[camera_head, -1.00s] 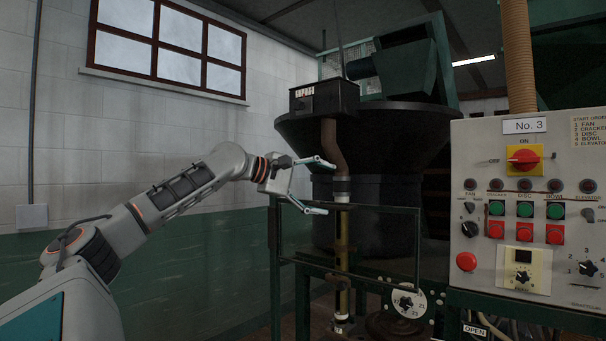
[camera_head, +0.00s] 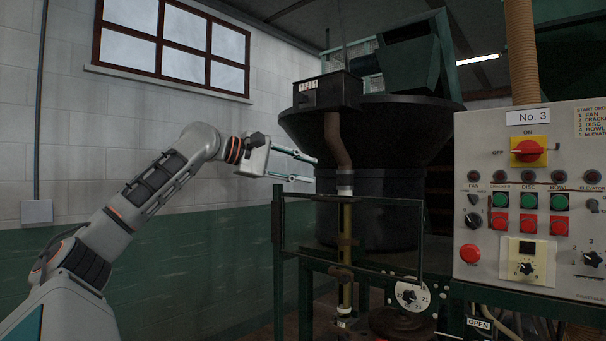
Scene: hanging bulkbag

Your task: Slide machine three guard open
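The machine's guard (camera_head: 375,202) appears as a dark rectangular frame at the front of the machine in the head view. A vertical yellowish pipe (camera_head: 347,222) shows through or behind it. I cannot tell whether the frame holds a clear panel. My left gripper (camera_head: 314,170) is above the guard's upper left part, its two thin fingers pointing right. A gap shows between the fingers, and nothing is seen between them. The fingers look apart from the guard, though depth is hard to judge. My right gripper is not in view.
A grey control panel (camera_head: 495,145) marked "No. 3" stands at the right. A large black hopper (camera_head: 385,125) is behind the guard. A numbered dial (camera_head: 411,296) sits below the guard's right side.

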